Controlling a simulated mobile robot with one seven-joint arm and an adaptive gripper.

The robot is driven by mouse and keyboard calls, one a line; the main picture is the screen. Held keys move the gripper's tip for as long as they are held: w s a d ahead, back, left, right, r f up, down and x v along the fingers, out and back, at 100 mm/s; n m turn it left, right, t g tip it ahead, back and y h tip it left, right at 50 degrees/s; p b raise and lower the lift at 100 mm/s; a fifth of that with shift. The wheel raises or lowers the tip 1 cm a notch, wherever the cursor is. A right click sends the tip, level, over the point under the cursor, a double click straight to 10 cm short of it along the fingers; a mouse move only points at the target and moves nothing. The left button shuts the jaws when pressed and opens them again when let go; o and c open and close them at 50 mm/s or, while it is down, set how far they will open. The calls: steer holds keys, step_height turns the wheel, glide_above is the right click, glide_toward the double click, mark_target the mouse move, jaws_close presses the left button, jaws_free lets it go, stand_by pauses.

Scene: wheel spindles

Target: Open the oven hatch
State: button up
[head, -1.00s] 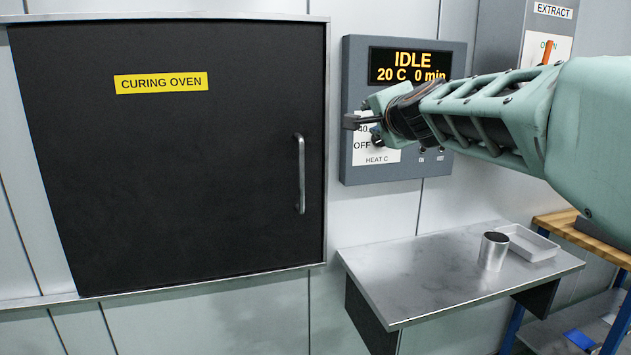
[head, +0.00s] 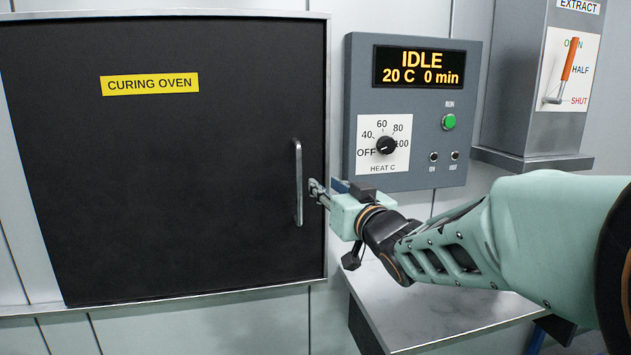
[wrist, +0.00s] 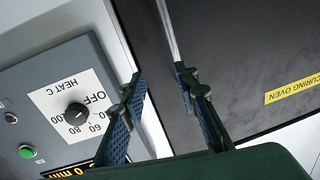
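The oven hatch (head: 170,190) is a large black panel with a yellow CURING OVEN label, and it sits closed in its metal frame. Its vertical metal bar handle (head: 298,182) is near the right edge. My gripper (head: 316,192) is just right of the handle at its lower half, fingers pointing left toward it. In the wrist view my gripper (wrist: 158,88) is open, with its two fingers apart. The handle (wrist: 168,32) shows there ahead of the fingertips, nearer the right finger. I cannot tell whether a finger touches it.
A grey control panel (head: 470,75) reads IDLE, 20 C, 0 min, with a heat dial (head: 386,145) at OFF and a green button (head: 449,121). An extract lever (head: 570,60) is at upper right. A metal shelf (head: 385,312) lies below my arm.

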mark_target(300, 180)
steer(key=shift+n+g+y, duration=0.4)
steer(key=shift+n+y, duration=0.1)
steer(key=shift+n, duration=0.1)
steer(key=x, duration=0.3)
steer(key=a+x, duration=0.1)
steer(key=x, duration=0.3)
steer(key=s+f+x, duration=0.1)
steer(key=x, duration=0.2)
steer(key=shift+w+a+f, duration=0.1)
steer(key=shift+w+a, duration=0.25)
steer(key=shift+a, duration=0.2)
steer(key=shift+c, duration=0.3)
jaws_close()
